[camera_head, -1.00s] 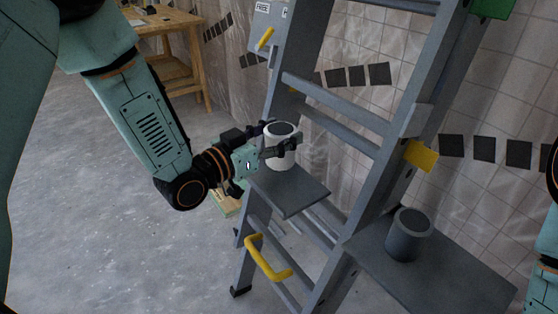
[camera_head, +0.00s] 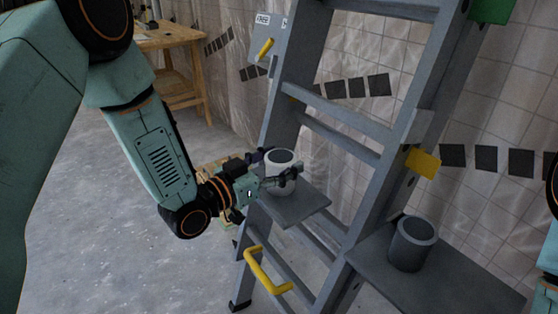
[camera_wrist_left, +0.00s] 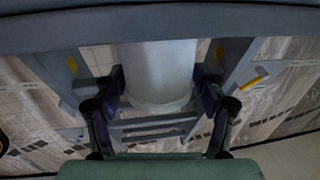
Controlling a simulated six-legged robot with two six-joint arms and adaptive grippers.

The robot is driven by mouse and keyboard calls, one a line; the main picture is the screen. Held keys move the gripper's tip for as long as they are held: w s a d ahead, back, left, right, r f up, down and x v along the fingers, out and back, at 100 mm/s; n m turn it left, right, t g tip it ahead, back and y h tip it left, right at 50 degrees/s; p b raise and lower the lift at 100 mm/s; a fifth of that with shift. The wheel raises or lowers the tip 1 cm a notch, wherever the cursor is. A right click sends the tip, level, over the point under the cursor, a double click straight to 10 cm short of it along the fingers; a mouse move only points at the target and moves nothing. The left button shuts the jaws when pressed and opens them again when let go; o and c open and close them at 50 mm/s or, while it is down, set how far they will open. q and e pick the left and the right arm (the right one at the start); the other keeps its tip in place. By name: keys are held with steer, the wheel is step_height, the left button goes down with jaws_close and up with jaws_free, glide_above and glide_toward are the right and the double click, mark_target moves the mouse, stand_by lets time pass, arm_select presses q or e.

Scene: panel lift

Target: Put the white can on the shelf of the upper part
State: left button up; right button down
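The white can (camera_head: 281,182) is upright at the small grey shelf (camera_head: 300,211) on the left side of the ladder. Its base is on the shelf or just above it; I cannot tell which. My left gripper (camera_head: 282,171) has a finger on each side of the can and appears shut on it. The can also shows between the fingers in the left wrist view (camera_wrist_left: 158,75), where contact on both sides is hard to judge. My right gripper is not in view; only a bit of that arm shows at the right edge.
A grey cup-like container (camera_head: 411,243) stands on the wider grey shelf (camera_head: 455,287) at the right. The grey ladder (camera_head: 365,187) rises behind the can, with a yellow handle (camera_head: 266,273) low down. A wooden table (camera_head: 170,40) stands far back left. The floor at left is clear.

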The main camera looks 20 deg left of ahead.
arm_select(q)
steer(key=shift+o, duration=0.9)
steer(key=shift+s+r, duration=0.1)
steer(key=shift+r, duration=0.15)
steer(key=p+v, duration=0.5)
steer(key=v, duration=0.7)
steer(key=shift+d, duration=0.1)
